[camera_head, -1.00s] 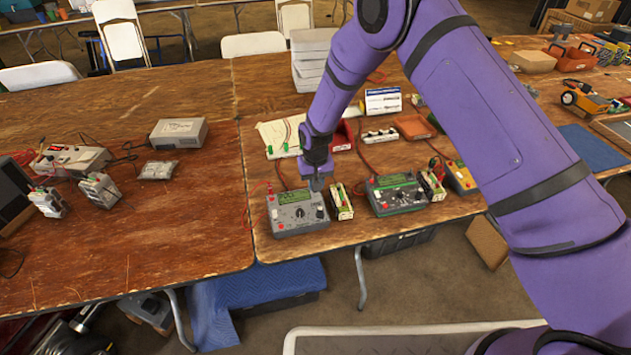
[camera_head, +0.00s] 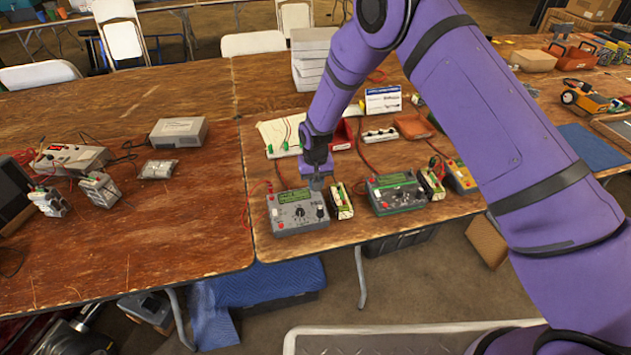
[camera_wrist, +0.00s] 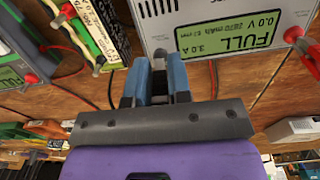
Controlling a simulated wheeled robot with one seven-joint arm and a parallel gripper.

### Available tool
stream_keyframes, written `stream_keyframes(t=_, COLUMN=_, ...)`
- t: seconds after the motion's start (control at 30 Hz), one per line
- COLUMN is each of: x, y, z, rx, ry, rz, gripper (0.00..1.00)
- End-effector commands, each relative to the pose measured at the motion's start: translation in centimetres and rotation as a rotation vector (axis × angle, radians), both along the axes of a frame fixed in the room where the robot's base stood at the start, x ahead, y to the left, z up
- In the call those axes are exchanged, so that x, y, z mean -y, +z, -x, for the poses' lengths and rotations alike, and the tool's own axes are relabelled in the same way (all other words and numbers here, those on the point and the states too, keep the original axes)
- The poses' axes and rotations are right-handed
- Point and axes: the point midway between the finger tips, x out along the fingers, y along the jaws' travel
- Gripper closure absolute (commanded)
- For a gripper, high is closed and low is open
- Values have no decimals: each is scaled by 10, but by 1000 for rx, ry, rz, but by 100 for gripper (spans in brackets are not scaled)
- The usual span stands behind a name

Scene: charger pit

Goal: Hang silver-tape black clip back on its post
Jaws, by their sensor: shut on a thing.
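My gripper (camera_head: 317,184) points down at the back right corner of the left grey charger (camera_head: 297,213). In the wrist view my gripper (camera_wrist: 158,72) has its blue-grey fingers closed on a small dark grey piece (camera_wrist: 158,84), which I take for the black clip. The fingers hide most of it, and I cannot make out its tape. Its tip is at the charger's edge, beside the display reading FULL (camera_wrist: 228,33). The post there is hidden, so I cannot tell whether the clip touches it. A red clip (camera_wrist: 293,35) sits on the charger's other side.
A battery pack (camera_head: 340,201) stands close right of the charger, with a second charger (camera_head: 395,193) beyond it. A red tray (camera_head: 342,135) and a white-and-blue box (camera_head: 383,100) stand behind. A black lead (camera_wrist: 111,88) runs beside the fingers.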

Motion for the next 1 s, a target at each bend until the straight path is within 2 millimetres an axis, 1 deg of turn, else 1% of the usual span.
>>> stream_keyframes(t=0.87, x=0, y=-2, z=0, rx=0, ry=0, rz=0, gripper=95)
stream_keyframes(t=0.9, x=0, y=-2, z=0, rx=0, ry=0, rz=0, gripper=77)
stream_keyframes(t=0.97, x=0, y=-2, z=0, rx=0, ry=0, rz=0, gripper=63)
stream_keyframes(t=1.0, x=0, y=-2, z=0, rx=0, ry=0, rz=0, gripper=54)
